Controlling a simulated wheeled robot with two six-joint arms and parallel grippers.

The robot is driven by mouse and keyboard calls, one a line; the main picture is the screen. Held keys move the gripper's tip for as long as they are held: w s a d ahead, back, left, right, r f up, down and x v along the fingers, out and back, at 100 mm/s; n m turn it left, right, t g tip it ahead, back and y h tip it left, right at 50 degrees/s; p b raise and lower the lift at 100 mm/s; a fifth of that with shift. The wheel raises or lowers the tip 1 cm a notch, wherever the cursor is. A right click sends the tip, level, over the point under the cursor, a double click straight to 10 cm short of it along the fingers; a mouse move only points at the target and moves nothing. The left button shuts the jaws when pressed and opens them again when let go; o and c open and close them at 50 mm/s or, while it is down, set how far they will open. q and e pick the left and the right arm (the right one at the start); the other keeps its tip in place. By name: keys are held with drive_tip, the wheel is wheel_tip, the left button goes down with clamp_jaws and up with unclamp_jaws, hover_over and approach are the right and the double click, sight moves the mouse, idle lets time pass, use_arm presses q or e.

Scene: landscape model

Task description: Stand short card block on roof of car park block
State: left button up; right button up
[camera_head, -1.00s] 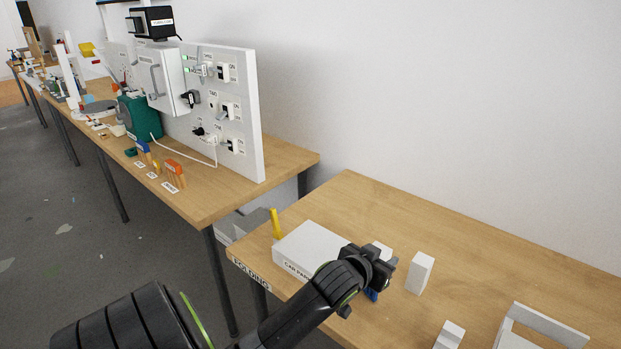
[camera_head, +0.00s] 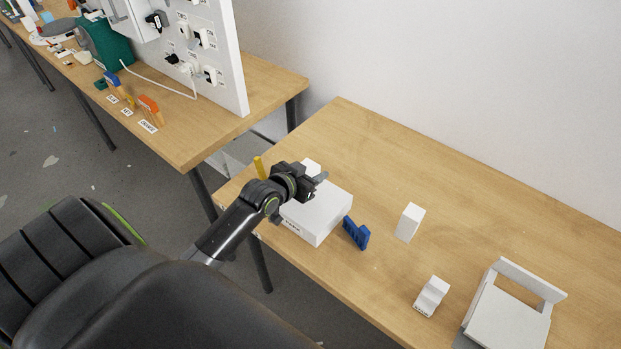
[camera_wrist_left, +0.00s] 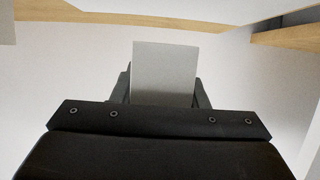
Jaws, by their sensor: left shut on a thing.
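The car park block (camera_head: 322,216) is a low white box with a label on its front, near the left edge of the near table. My left gripper (camera_head: 316,183) is over its back part, shut on a small white block, the short card block (camera_head: 312,166). In the head view only a bit of that block shows behind the fingers. In the left wrist view, the short card block (camera_wrist_left: 165,72) is a pale flat face between the two dark fingers. Whether it touches the roof cannot be told. My right gripper is not in view.
A blue slotted piece (camera_head: 356,232) lies right of the car park block. A taller white block (camera_head: 410,222), a stepped white piece (camera_head: 431,296) and a white frame (camera_head: 525,275) stand further right. A yellow piece (camera_head: 259,168) is at the left. The table's back middle is clear.

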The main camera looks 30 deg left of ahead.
use_arm(q)
drive_tip(key=shift+f, duration=1.9)
drive_tip(key=o, duration=0.9)
drive_tip(key=shift+o, duration=0.2)
drive_tip(key=shift+r, duration=0.15)
drive_tip(key=d+b+v, duration=0.1)
drive_tip(key=v, duration=1.1)
drive_tip(key=shift+a, duration=0.45)
